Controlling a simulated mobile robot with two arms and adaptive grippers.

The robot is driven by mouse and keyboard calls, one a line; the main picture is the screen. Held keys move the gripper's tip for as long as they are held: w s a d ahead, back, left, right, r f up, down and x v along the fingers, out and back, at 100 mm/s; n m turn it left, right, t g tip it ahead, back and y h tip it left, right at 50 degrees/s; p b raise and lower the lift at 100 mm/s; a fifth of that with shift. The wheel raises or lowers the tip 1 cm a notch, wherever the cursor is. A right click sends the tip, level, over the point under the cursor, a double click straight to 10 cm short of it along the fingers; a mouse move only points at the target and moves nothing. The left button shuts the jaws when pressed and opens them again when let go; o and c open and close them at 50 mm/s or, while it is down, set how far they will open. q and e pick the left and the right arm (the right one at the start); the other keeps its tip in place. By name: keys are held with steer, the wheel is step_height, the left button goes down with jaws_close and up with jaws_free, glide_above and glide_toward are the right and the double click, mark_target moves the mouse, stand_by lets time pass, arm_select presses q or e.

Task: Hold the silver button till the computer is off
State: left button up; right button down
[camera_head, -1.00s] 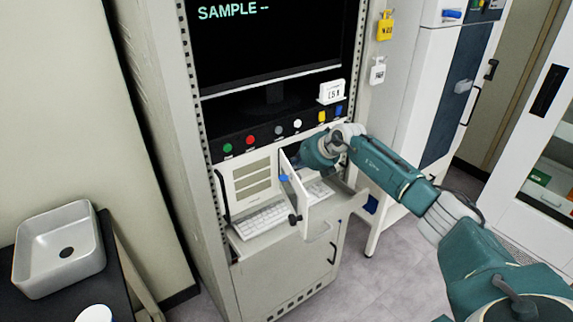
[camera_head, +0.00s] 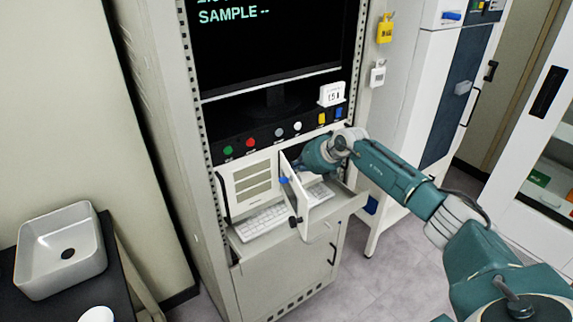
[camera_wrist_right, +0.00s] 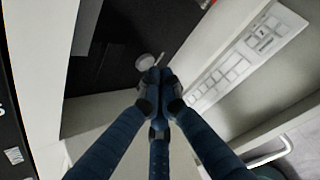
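The silver button (camera_wrist_right: 144,61) shows in the right wrist view as a small pale round disc on a dark recessed surface. My right gripper (camera_wrist_right: 156,78) has its fingers drawn together, with the tips just beside the button; I cannot tell whether they touch it. In the head view the right gripper reaches in behind the open white door (camera_head: 316,207) of the computer (camera_head: 252,182), which hides its fingers and the button. The monitor (camera_head: 265,45) is lit and shows "SAMPLE --". My left gripper is not in view.
A white keyboard (camera_head: 263,222) lies on the shelf below the computer; it also shows in the wrist view (camera_wrist_right: 240,60). A row of coloured buttons, with a red one (camera_head: 250,143), runs above. A sink (camera_head: 60,249) stands at left. A white cabinet (camera_head: 405,100) stands right of the rack.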

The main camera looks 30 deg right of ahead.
steer(key=shift+s, duration=0.3)
steer(key=s+p, duration=0.3)
steer(key=s, duration=0.2)
steer(key=shift+d, duration=0.2)
stand_by(0.6)
